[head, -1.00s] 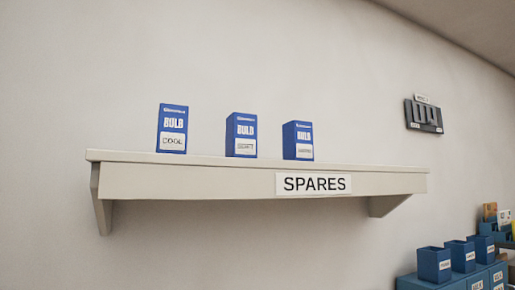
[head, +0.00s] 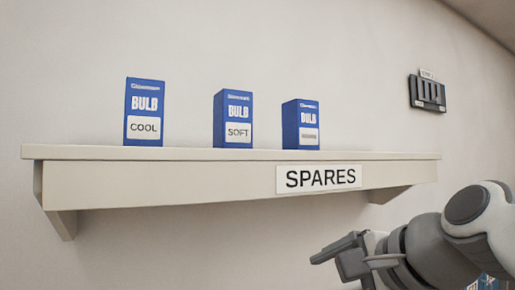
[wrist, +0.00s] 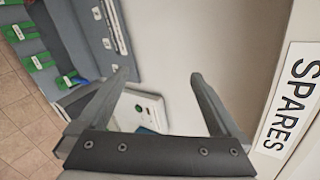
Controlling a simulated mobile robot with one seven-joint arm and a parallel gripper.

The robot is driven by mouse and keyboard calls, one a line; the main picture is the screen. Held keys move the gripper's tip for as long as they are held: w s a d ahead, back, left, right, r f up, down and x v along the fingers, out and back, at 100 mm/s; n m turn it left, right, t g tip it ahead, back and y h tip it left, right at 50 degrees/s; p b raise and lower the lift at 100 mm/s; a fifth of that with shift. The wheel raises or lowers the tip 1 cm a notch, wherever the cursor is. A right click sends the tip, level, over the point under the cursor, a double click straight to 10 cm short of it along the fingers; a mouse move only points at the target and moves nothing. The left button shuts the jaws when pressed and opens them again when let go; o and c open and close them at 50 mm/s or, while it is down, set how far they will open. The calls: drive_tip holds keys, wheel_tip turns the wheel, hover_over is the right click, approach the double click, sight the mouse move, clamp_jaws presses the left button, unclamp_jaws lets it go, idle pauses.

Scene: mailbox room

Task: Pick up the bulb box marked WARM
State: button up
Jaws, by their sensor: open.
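Three blue bulb boxes stand upright on a wall shelf in the head view. The left box (head: 144,112) reads COOL and the middle box (head: 233,118) reads SOFT. The right box (head: 301,124) has a label too small to read, so I cannot confirm from it that this is the WARM one. My gripper (head: 345,254) is below the shelf's front, lower right of the boxes. In the wrist view my gripper (wrist: 160,78) is open with nothing between its fingers. No bulb box shows in the wrist view.
The pale shelf (head: 160,182) carries a SPARES sign (head: 318,178), which also shows at the right of the wrist view (wrist: 290,97). A dark rack (head: 427,92) hangs on the right wall. Boxes are spaced apart, with bare shelf right of them.

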drive_tip(key=w+d+r+m+t+y+p, duration=0.1)
drive_tip(key=w+d+r+m+t, duration=0.1)
drive_tip(key=r+m, duration=0.5)
drive_tip(key=w+d+r+m+t+p, duration=0.1)
drive_tip(key=w+d+r+m+p, duration=0.1)
drive_tip(key=r, duration=0.8)
drive_tip(key=m+t+y+p, duration=0.1)
drive_tip(key=m+t+p, duration=0.15)
drive_tip(key=m, duration=0.35)
approach(308, 115)
drive_tip(key=shift+t, duration=0.35)
drive_tip(key=x, duration=0.7)
drive_tip(key=shift+w+f+p, duration=0.15)
drive_tip(key=shift+f+p, duration=0.1)
drive_tip(key=shift+p, duration=0.1)
drive_tip(key=shift+f+p+x, duration=0.2)
drive_tip(key=shift+p+x, duration=0.25)
drive_tip(key=shift+x, duration=2.45)
drive_tip(key=shift+c, duration=0.2)
drive_tip(key=c, duration=1.2)
drive_tip(key=shift+c, duration=0.5)
drive_tip(key=shift+r, duration=0.1)
